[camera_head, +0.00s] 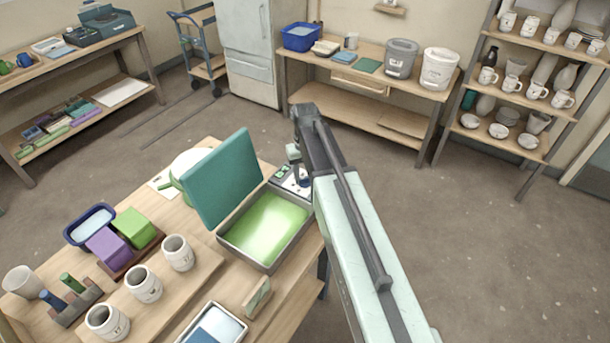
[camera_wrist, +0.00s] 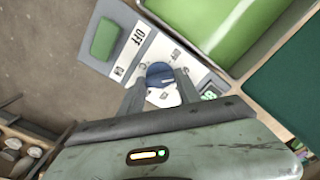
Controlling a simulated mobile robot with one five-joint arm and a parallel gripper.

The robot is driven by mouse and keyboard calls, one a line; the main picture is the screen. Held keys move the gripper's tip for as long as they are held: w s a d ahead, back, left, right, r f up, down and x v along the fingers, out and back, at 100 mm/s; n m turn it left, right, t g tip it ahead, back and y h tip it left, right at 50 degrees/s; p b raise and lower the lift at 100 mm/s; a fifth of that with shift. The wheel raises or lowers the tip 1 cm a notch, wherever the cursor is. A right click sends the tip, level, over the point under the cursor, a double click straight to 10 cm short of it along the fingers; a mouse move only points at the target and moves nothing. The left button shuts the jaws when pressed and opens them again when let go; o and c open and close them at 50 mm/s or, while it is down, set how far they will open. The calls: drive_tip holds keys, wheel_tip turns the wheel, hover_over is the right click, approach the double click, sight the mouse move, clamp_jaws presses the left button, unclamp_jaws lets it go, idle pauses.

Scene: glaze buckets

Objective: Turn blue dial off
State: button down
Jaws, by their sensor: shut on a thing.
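The blue dial (camera_wrist: 160,74) sits on a light grey control panel (camera_wrist: 130,58) in the wrist view. My gripper (camera_wrist: 161,84) is shut on the dial, with one dark finger on each side of it. An OFF label (camera_wrist: 139,36) is printed on the panel, beyond the dial. A green block-shaped button (camera_wrist: 105,39) is at the panel's far end. A small green-lit display (camera_wrist: 210,95) is near my right finger. The dial's pointer mark is too small to read. In the head view, my arm hides part of the panel (camera_head: 287,177).
A tray with a glowing green inside (camera_head: 262,228) and a raised teal lid (camera_head: 222,178) stand beside the panel. Several cups (camera_head: 144,284) and colored blocks (camera_head: 134,228) are on the same table. Open floor (camera_head: 470,240) lies to the right.

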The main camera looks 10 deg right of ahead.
sight(305, 178)
drive_tip(key=n, duration=0.4)
drive_tip(key=shift+n, duration=2.1)
drive_tip(key=c, duration=0.8)
unclamp_jaws()
drive_tip(key=shift+c, duration=0.2)
drive_tip(key=shift+r, duration=0.1)
wheel_tip(305, 178, up, 8)
drive_tip(key=p, duration=0.8)
drive_tip(key=shift+f, duration=0.2)
